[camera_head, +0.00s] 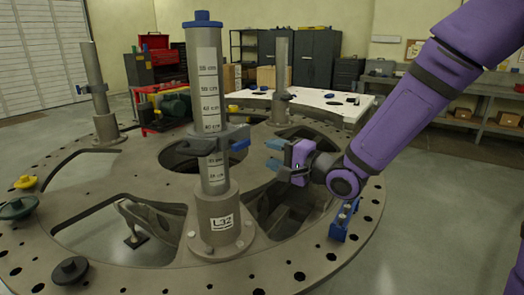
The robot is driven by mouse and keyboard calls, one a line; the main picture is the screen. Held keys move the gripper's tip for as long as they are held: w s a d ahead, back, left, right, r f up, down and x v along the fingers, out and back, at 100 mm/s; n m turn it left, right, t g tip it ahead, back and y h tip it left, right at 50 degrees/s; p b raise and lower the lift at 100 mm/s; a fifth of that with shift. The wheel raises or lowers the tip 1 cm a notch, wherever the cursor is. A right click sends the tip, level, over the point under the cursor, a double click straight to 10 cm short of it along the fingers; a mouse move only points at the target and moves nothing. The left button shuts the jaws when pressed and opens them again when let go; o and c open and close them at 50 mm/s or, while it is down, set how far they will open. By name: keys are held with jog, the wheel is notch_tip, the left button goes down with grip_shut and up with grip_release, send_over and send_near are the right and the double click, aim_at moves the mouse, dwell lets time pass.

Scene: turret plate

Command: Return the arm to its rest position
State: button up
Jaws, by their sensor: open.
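My gripper (272,154) is at the end of my purple arm, right of the middle of the picture. Its blue-tipped fingers point left and stand apart, with nothing seen between them. The fingers are a little to the right of the tall grey post (212,148) with a white scale in cm. A clamp with a blue handle (240,145) is around this post, near the gripper; I cannot tell the exact gap in depth. The post stands upright on the round grey turret plate (300,258) and has a blue cap on top.
Other posts stand on the plate at the back left (95,85) and back (281,75). A blue fixture (343,222) sits near the right rim, below my arm. Knobs (70,270) lie along the left rim. A white table (330,105) stands behind. Open floor lies to the right.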

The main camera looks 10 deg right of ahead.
jog(key=shift+s+d, duration=0.2)
jog(key=shift+d, duration=0.05)
